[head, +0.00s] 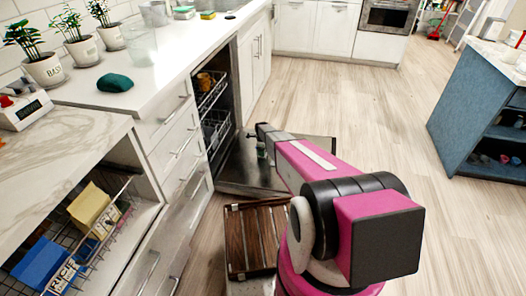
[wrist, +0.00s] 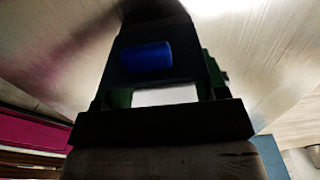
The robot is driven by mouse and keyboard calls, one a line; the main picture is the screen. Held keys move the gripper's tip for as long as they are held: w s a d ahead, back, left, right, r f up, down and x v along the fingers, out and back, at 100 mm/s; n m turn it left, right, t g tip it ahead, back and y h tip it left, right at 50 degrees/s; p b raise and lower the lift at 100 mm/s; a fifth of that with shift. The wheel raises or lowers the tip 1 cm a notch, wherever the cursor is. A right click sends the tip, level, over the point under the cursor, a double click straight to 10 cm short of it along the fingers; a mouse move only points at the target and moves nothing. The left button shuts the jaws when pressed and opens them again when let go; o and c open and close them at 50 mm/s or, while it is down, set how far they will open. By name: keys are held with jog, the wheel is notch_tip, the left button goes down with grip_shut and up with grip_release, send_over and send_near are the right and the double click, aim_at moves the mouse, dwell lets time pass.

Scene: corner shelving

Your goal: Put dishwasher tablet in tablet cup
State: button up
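A blue cylinder (wrist: 147,57), which looks like the dishwasher tablet, shows in the wrist view against a dark area in front of my gripper (wrist: 161,72). Whether it is held or lies loose is too dark to tell. The dark area may be the tablet cup, but its edges are unclear. In the head view my gripper (head: 262,148) is low over the lowered dishwasher door (head: 250,180). The tablet and the cup cannot be made out there; my arm and the distance hide them. The finger opening is not clear.
Dishwasher racks (head: 214,125) stand inside the open cabinet left of my gripper. A wire basket with boxes (head: 98,232) is at lower left. Open wooden floor (head: 350,110) lies to the right, before a blue island (head: 468,118).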

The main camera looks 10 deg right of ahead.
notch_tip(320, 180, up, 11)
jog(key=shift+a+f, duration=0.15)
jog(key=shift+a, duration=0.15)
dwell(0.5)
jog(key=shift+w, duration=0.1)
